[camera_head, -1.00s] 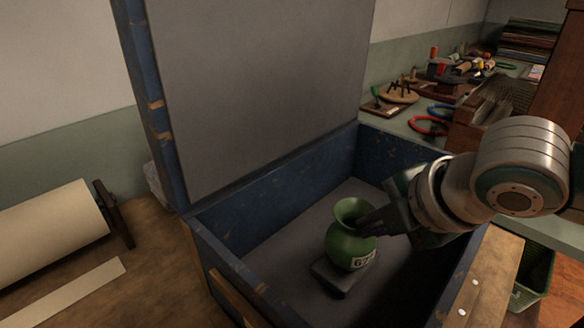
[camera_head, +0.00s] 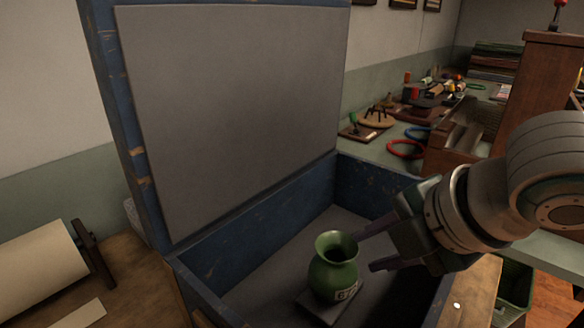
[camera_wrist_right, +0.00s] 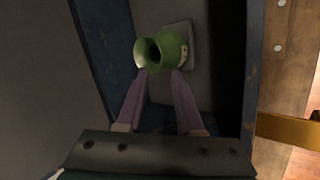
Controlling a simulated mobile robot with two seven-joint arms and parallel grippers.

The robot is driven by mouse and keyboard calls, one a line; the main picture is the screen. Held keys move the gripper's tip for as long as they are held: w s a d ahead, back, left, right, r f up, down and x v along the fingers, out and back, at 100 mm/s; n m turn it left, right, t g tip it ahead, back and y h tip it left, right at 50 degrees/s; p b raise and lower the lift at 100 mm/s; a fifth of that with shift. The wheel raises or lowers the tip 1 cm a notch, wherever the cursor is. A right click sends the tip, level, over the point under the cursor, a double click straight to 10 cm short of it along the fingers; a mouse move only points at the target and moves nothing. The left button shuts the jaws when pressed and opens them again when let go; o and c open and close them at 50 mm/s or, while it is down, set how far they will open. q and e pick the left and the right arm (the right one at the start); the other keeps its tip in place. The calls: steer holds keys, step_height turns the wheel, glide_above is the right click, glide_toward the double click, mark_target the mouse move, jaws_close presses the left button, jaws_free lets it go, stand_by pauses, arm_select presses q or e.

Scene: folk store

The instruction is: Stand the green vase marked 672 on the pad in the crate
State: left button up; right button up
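The green vase (camera_head: 333,268) stands upright on the dark pad (camera_head: 316,306) inside the blue crate (camera_head: 222,285). Its white label is partly turned away, and its digits are hard to read. My right gripper (camera_head: 366,252) is open and empty, with its fingers just to the right of the vase and apart from it. In the right wrist view the vase (camera_wrist_right: 163,50) is beyond the two spread fingertips (camera_wrist_right: 160,75), and the pad (camera_wrist_right: 188,48) shows behind it. My left gripper is not in view.
The crate's padded lid (camera_head: 235,110) stands open at the back left. A paper roll (camera_head: 40,262) lies on the wooden table at the left. A bench (camera_head: 375,150) with tools and rings is behind on the right.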

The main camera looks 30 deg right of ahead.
steer(key=v, duration=0.6)
steer(key=s+a+f+m+g, duration=0.1)
steer(key=s+a+f+m, duration=0.1)
steer(key=s+m, duration=0.4)
steer(key=s+a+f+m+g, duration=0.2)
steer(key=s+m, duration=0.4)
steer(key=m, duration=0.4)
steer(key=shift+a+f+m+g+p, duration=0.3)
steer(key=shift+a+f+p, duration=0.15)
steer(key=shift+a, duration=0.65)
